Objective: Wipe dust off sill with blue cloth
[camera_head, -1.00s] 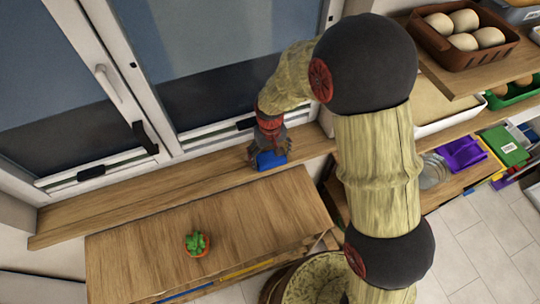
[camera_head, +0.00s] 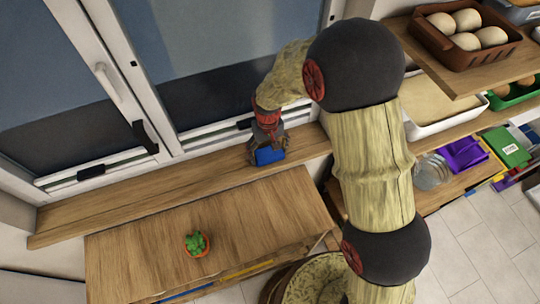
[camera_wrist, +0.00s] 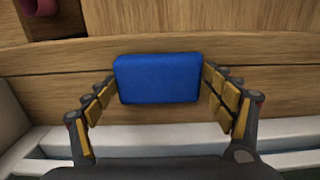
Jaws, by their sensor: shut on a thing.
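The blue cloth (camera_head: 269,156) is a folded block held at the wooden window sill (camera_head: 130,193). My gripper (camera_head: 267,148) is shut on it, near the right part of the sill in the head view. In the wrist view the cloth (camera_wrist: 158,79) sits between the two fingers of my gripper (camera_wrist: 160,85), with the wood grain of the sill (camera_wrist: 270,85) behind it. The cloth appears to be on or just above the sill; contact cannot be told. I cannot make out dust on the sill.
A wooden cabinet (camera_head: 150,250) stands in front of the sill, with a small potted plant (camera_head: 196,243) on it. The window frame (camera_head: 120,80) with a handle (camera_head: 108,82) rises behind. Shelves at right hold a brown basket (camera_head: 462,45) of round buns and a white tray (camera_head: 440,108).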

